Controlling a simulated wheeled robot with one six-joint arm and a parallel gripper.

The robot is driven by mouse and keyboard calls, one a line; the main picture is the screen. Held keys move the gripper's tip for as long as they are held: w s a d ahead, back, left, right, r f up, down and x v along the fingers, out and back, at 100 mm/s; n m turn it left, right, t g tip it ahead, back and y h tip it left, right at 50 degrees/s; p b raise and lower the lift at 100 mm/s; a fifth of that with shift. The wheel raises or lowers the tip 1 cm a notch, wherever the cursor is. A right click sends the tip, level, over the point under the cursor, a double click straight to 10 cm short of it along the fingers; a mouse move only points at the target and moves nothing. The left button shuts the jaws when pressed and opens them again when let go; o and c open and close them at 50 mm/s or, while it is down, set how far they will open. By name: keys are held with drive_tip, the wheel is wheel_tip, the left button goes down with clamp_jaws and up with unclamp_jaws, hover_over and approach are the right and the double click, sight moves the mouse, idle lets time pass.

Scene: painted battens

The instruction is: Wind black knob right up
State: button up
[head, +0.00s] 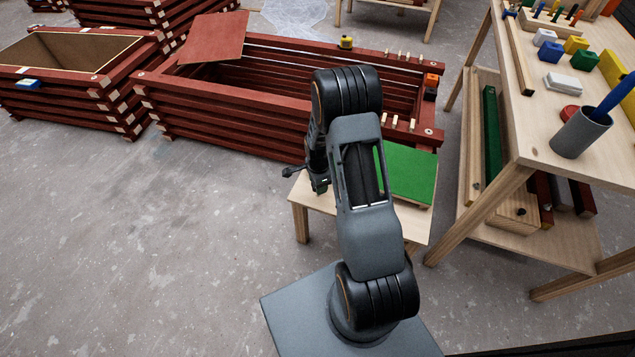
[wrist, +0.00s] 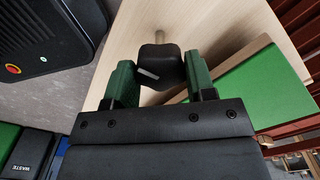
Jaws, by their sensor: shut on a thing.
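In the wrist view the black knob (wrist: 158,66) sits at the end of a short pale shaft (wrist: 160,39) over light wood. A pale line marks its face, tilted in the picture. My gripper (wrist: 160,76) has its green fingers on either side of the knob and is shut on it. In the head view my gripper (head: 320,185) is low at the left side of the small wooden table (head: 302,198). My arm hides part of that table, and I cannot make out the knob there.
A green panel (head: 408,175) lies on the small table, close to my gripper in the wrist view (wrist: 250,88). A red batten crate (head: 215,110) stands behind. A workbench (head: 530,130) with a grey cup (head: 580,133) is at right. The floor at left is clear.

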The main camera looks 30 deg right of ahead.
drive_tip(key=m, duration=0.4)
drive_tip(key=shift+m, duration=0.3)
drive_tip(key=m, duration=0.3)
drive_tip(key=shift+m+p, duration=0.35)
drive_tip(key=shift+m, duration=0.05)
drive_tip(key=m, duration=0.4)
drive_tip(key=shift+m, duration=1.7)
drive_tip(key=shift+s+m, duration=0.1)
drive_tip(key=shift+m, duration=0.2)
drive_tip(key=o, duration=0.9)
